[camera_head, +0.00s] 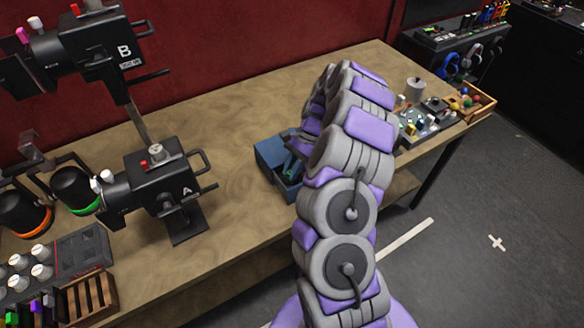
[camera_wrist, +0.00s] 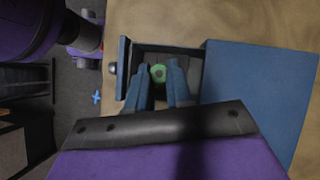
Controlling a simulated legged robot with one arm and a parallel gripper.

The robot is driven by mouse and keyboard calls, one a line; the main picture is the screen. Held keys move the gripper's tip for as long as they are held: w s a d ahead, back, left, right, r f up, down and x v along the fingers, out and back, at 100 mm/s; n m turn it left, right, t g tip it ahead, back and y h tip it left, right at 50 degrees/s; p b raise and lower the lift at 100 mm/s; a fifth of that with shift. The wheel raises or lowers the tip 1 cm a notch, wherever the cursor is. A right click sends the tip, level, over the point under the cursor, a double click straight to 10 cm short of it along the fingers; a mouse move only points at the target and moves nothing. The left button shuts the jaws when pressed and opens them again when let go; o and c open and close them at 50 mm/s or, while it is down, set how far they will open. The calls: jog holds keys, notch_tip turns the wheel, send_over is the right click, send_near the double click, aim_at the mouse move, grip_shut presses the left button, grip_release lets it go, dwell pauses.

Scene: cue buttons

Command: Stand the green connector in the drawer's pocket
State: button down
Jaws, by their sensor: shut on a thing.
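The connector and fingertips are over the open drawer (camera_wrist: 124,68) of a blue box (camera_wrist: 250,90). The pocket cannot be made out, and I cannot tell whether the connector touches the drawer floor. In the head view the blue box (camera_head: 268,151) stands on the table, and my arm hides much of the drawer.
The wooden table (camera_head: 240,170) is clear around the box. Black lamps marked A (camera_head: 150,185) and B (camera_head: 95,50) stand to the left. A panel with buttons (camera_head: 425,120) and a wooden tray with coloured balls (camera_head: 480,102) are at the right end.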

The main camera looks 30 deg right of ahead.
jog(key=shift+f+p, duration=0.35)
jog(key=shift+f, duration=0.7)
dwell(1.2)
jog(key=c, duration=0.8)
grip_release()
jog(key=shift+d+r+p, duration=0.15)
jog(key=shift+r+p, duration=0.85)
jog(key=shift+r, duration=0.45)
jog(key=shift+r+p, duration=1.15)
jog(key=shift+r, duration=0.9)
